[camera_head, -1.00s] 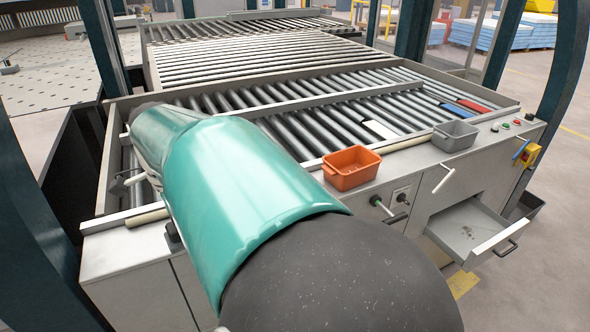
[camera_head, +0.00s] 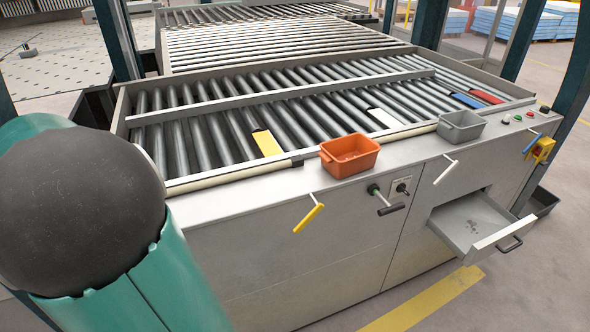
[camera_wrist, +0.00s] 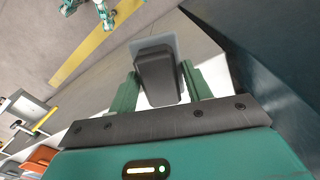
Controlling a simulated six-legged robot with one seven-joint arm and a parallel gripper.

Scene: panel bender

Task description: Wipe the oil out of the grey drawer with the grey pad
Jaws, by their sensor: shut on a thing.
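The grey drawer (camera_head: 461,222) is pulled out of the right end of the machine front. The pad is between the two green fingers and clear of the drawer. In the wrist view a pale open box at the left edge looks like the drawer (camera_wrist: 22,106), well away from the pad. The pad's underside is hidden.
An orange bin (camera_head: 350,156) and a grey bin (camera_head: 459,128) stand on the machine's front ledge. Floor before the drawer, with a yellow stripe (camera_head: 425,300), is clear.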

